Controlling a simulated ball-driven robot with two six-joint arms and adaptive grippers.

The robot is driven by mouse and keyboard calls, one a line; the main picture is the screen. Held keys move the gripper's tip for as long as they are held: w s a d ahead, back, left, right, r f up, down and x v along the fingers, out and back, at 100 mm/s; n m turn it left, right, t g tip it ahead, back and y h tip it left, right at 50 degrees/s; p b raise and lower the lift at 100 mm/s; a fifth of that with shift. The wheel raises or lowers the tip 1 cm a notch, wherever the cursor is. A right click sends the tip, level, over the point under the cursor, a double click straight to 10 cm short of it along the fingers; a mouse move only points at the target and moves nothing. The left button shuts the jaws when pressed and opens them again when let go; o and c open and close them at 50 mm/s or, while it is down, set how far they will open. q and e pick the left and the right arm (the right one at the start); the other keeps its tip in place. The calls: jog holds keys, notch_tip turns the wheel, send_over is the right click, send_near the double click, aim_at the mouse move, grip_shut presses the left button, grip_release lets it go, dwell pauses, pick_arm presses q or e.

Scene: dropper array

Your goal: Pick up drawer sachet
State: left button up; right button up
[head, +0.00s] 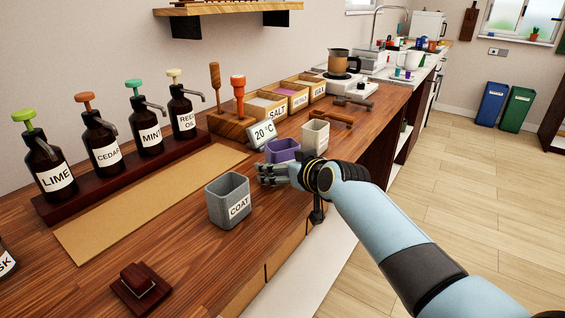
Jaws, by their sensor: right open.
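My right gripper (261,174) is open and empty, low over the wooden counter, with its fingers pointing left. Its fingers are right behind a grey square cup (229,203) labelled COAT. A purple square cup (283,150) stands just beyond the gripper, partly hidden by it; I cannot read its label. A cream square cup (315,137) stands further back and right, its label too small to read. I cannot make out which of these, if any, is the drawer sachet. My left gripper is not in view.
Pump bottles labelled LIME (51,166), CEDAR (103,148), MINT (149,130) and a fourth stand on a dark rack along the wall. A tan mat (130,215) lies before them. A 20°C display (263,135) stands behind the purple cup. A dark wooden block (140,283) lies at front.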

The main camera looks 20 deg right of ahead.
jog(key=c, duration=1.2)
jog(key=shift+c, duration=0.2)
